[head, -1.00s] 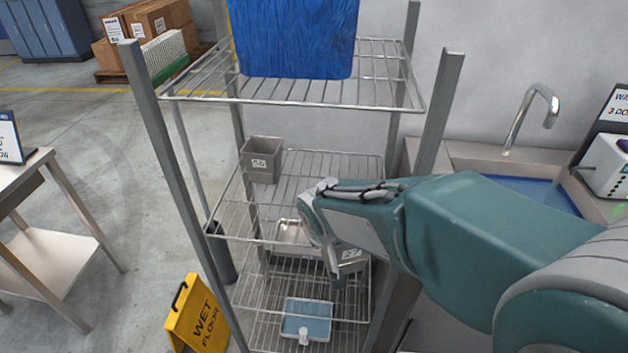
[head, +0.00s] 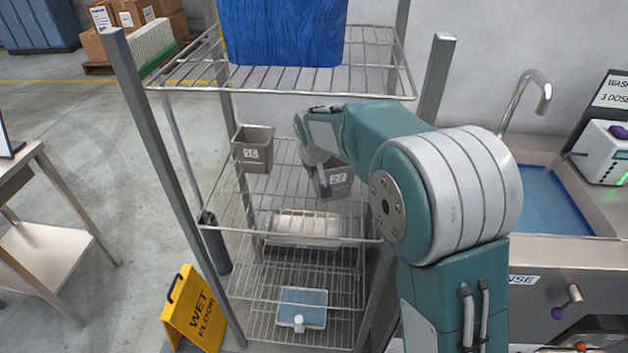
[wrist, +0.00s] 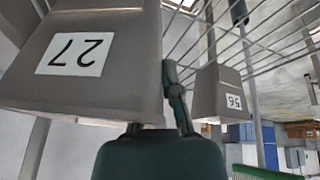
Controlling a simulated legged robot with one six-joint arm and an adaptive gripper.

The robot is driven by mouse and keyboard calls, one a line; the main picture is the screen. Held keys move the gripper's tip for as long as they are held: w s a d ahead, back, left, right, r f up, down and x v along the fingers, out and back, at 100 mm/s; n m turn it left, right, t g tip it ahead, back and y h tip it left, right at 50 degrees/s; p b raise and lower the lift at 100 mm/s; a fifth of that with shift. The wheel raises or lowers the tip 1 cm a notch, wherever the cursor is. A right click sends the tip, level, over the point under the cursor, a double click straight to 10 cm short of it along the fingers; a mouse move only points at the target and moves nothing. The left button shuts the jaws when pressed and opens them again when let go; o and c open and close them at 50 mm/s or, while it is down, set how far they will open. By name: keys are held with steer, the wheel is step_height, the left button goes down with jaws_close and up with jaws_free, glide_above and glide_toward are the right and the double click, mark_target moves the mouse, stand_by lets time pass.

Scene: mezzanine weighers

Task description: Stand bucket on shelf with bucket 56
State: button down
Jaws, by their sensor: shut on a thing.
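Grey bucket 56 (head: 252,150) stands upright at the left of the rack's middle wire shelf (head: 228,205). My gripper (head: 321,182) is shut on a second grey bucket, labelled 27 (head: 341,181), at its left side. Bucket 27 is upright, to the right of bucket 56 with a gap between them, at about middle-shelf height. I cannot tell whether its base touches the wires. In the wrist view, bucket 27 (wrist: 100,85) fills the upper left and bucket 56 (wrist: 218,95) is beyond the fingers (wrist: 178,95); both labels appear inverted there.
A blue item (head: 285,30) is on the top shelf above. A metal pan (head: 303,226) and a blue tray (head: 302,309) sit lower in the rack. Grey posts (head: 437,85) frame it. A yellow wet-floor sign (head: 195,310) stands left; a sink (head: 560,200) is right.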

steer(key=shift+w+a, duration=0.15)
steer(key=shift+w, duration=0.15)
step_height(320, 180, down, 3)
steer(key=shift+f, duration=0.2)
steer(key=c, duration=0.8)
jaws_free()
steer(key=shift+f, duration=0.15)
